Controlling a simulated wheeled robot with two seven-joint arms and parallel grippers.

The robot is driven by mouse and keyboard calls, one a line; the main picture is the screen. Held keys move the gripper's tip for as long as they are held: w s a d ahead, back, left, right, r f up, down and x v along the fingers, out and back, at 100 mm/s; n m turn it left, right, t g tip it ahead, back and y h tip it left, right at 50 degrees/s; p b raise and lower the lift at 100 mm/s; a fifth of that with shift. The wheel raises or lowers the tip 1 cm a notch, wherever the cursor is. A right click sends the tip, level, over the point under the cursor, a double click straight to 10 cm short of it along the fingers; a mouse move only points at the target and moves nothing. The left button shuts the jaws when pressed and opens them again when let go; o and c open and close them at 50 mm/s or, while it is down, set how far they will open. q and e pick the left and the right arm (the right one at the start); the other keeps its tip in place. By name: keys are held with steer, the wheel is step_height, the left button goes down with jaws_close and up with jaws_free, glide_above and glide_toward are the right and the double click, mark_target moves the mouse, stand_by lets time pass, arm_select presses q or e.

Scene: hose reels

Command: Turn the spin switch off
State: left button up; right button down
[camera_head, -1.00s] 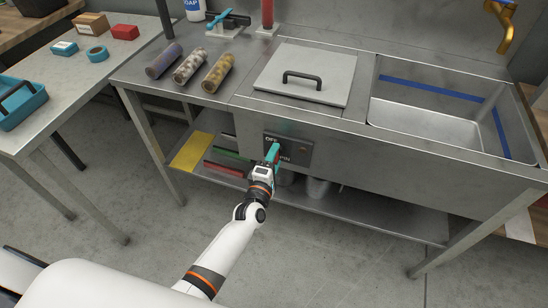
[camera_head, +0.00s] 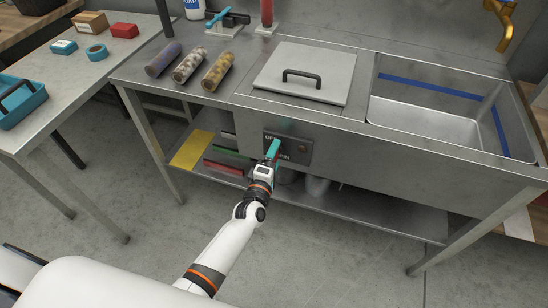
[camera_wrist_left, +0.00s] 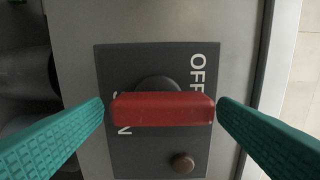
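The spin switch is a red bar handle (camera_wrist_left: 163,109) on a round dark base, set on a dark panel (camera_wrist_left: 150,60) marked OFF and SPIN. In the head view my left gripper (camera_head: 273,151) is in front of the panel (camera_head: 297,150) and hides most of the switch. My right gripper is out of view.
A brown round knob (camera_wrist_left: 183,163) sits on the panel beside the switch. Above are a lid with a black handle (camera_head: 304,78) and a sink (camera_head: 425,115). A lower shelf (camera_head: 360,212) runs beneath the panel. The floor in front is clear.

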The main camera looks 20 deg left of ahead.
arm_select(q)
steer(key=s, duration=1.2)
steer(key=shift+a, duration=0.2)
steer(key=s+f+m+g+p, duration=0.1)
steer(key=s+f+m+g, duration=0.25)
steer(key=f, duration=0.35)
steer(key=s+f+m+g+h+p, duration=0.1)
steer(key=s+f+m+g, duration=0.2)
steer(key=f, duration=0.5)
steer(key=s+f+m+g+p, duration=0.1)
steer(key=s+f+m, duration=0.35)
steer(key=f, duration=0.25)
steer(key=s+a+f+m+g, duration=0.2)
steer(key=s+f+m+g, duration=0.1)
steer(key=s, duration=0.6)
steer(key=s+a+f+m+g+y+p, duration=0.1)
steer(key=s+a+f+m+g, duration=0.1)
steer(key=s+f, duration=0.4)
steer(key=s+a+f+m+g, duration=0.2)
steer(key=s+f+m+g, duration=0.1)
steer(key=s, duration=0.9)
steer(key=shift+s+a+f+m+g+y+p, duration=0.3)
steer(key=shift+s+f+m+g+p, duration=0.1)
steer(key=shift+f+g, duration=0.3)
